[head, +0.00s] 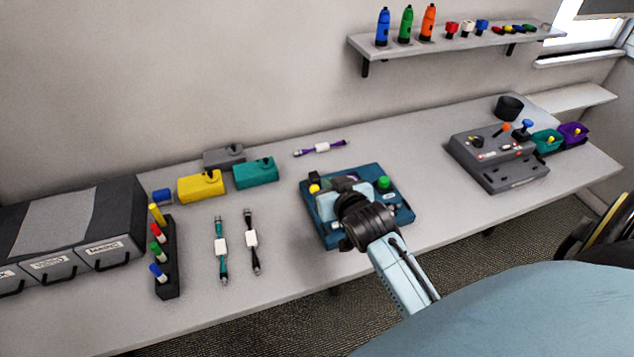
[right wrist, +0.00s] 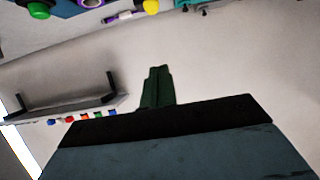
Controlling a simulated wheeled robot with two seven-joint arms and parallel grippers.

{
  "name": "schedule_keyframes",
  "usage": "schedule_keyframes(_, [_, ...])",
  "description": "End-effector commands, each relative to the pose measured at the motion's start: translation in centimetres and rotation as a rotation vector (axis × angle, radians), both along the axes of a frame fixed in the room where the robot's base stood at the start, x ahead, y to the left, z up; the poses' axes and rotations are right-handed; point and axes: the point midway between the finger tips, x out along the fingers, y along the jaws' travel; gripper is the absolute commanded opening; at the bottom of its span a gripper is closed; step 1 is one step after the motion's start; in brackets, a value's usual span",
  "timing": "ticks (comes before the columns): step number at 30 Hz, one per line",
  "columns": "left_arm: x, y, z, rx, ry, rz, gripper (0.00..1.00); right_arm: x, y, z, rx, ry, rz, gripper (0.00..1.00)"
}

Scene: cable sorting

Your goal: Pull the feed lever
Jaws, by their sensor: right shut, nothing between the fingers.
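In the right wrist view my gripper fingers (right wrist: 156,88) are together and empty. I cannot tell which part is the feed lever, or whether the fingers touch the machine. My left gripper is not in view.
A grey control box (head: 500,160) with orange-topped and blue-topped levers stands at the right. Yellow (head: 202,188) and teal (head: 255,173) boxes, cables (head: 251,240) and a marker rack (head: 167,262) lie to the left. A wall shelf (head: 455,38) hangs behind.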

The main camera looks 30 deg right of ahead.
Motion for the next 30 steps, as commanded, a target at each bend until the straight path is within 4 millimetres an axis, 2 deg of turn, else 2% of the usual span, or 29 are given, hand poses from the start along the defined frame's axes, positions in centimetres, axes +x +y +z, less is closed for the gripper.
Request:
schedule_keyframes(6, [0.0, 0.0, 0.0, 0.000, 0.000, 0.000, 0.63, 0.1, 0.0, -0.1, 0.000, 0.002, 0.001, 0.00])
schedule_keyframes(10, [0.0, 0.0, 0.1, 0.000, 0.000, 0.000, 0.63, 0.9, -0.2, -0.4, 0.000, 0.002, 0.001, 0.00])
schedule_keyframes(27, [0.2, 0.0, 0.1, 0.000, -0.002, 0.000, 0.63, 9.0, -2.1, -4.1, -0.001, 0.003, 0.001, 0.00])
schedule_keyframes(30, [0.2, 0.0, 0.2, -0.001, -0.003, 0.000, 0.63, 8.6, -2.0, -5.9, 0.001, 0.008, 0.001, 0.00])
